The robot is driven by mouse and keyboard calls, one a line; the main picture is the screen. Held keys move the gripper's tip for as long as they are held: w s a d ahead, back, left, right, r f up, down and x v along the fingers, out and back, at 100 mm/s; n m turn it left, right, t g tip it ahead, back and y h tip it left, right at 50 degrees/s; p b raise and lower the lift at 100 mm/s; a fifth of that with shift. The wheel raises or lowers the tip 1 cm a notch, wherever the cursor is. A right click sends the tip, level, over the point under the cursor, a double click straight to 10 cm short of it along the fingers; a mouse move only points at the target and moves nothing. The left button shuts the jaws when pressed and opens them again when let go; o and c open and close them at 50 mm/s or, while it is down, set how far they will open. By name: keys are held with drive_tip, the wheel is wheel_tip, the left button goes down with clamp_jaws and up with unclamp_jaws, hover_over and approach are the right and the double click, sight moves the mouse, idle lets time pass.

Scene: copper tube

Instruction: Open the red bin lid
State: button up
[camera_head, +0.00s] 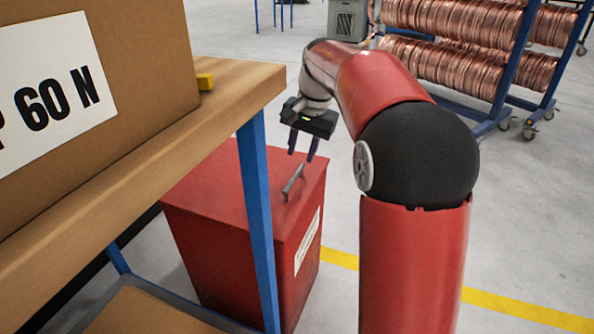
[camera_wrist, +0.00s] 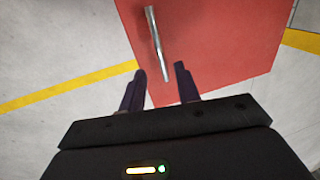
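The red bin (camera_head: 215,235) stands on the floor beside the workbench, with its flat red lid (camera_head: 240,190) shut. A grey bar handle (camera_head: 293,182) is on the lid near its right side. In the wrist view the handle (camera_wrist: 156,45) runs along the red lid (camera_wrist: 220,45), ahead of the fingers. My gripper (camera_head: 302,158) points down above the lid, behind the handle in the head view. In the wrist view my gripper (camera_wrist: 160,85) has its two dark fingers apart with nothing between them. The handle's near end lies roughly in line with the gap.
A wooden workbench (camera_head: 235,85) with a blue leg (camera_head: 258,220) stands left of and partly in front of the bin. A large cardboard box (camera_head: 150,70) sits on it. Racks of copper coils (camera_head: 445,62) stand at the back right.

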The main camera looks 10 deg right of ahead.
sight(296, 175)
drive_tip(key=f, duration=0.4)
drive_tip(key=a+f+b, duration=0.1)
drive_tip(key=f, duration=0.1)
drive_tip(key=shift+w, duration=0.35)
drive_tip(key=shift+r, duration=0.1)
clamp_jaws()
